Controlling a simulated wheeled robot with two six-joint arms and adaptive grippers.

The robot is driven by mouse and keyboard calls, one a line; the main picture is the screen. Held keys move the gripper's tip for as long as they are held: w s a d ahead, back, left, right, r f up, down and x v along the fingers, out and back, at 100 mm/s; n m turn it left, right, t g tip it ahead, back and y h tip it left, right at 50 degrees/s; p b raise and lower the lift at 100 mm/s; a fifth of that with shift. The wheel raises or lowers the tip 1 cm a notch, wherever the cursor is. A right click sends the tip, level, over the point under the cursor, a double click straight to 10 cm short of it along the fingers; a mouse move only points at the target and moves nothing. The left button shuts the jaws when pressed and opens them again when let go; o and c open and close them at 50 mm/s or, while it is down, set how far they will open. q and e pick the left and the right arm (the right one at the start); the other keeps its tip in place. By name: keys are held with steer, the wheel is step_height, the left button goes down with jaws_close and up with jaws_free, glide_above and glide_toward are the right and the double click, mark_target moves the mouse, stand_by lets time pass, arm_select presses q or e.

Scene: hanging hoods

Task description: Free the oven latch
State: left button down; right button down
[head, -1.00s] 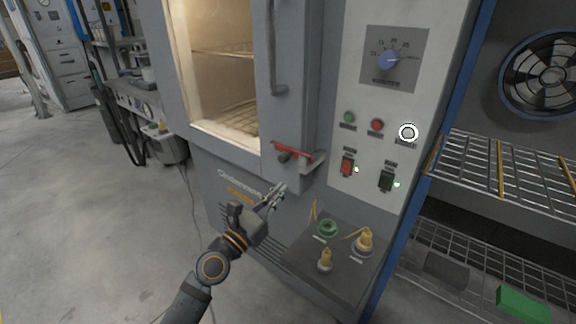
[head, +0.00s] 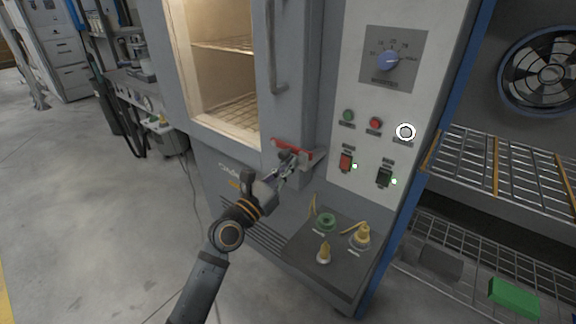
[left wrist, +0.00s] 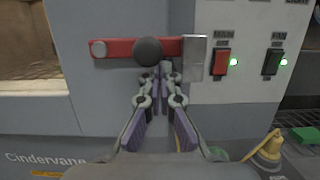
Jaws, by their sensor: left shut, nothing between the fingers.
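The oven latch is a red bar (head: 290,148) at the lower front of the oven door's right side. In the left wrist view the red bar (left wrist: 120,49) lies level, with a round dark knob (left wrist: 148,51) on it. Its right end meets a grey metal bracket (left wrist: 195,57). My left gripper (head: 289,161) is shut and empty, its fingertips just below the knob. In the left wrist view the fingertips (left wrist: 160,70) overlap the knob's lower edge; I cannot tell whether they touch it. My right gripper is not in view.
The oven's lit window (head: 225,60) is left of the latch, and a vertical handle (head: 272,50) is above it. The control panel has a red switch (head: 346,162) close to the right. A ledge with yellow and green fittings (head: 326,222) juts out below. Wire racks (head: 510,165) stand at right.

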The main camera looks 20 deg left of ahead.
arm_select(q)
steer(key=n+p, duration=0.1)
steer(key=r+n+p, duration=0.1)
steer(key=p, duration=0.1)
steer(key=shift+d+y, duration=0.15)
steer(key=shift+y, duration=0.25)
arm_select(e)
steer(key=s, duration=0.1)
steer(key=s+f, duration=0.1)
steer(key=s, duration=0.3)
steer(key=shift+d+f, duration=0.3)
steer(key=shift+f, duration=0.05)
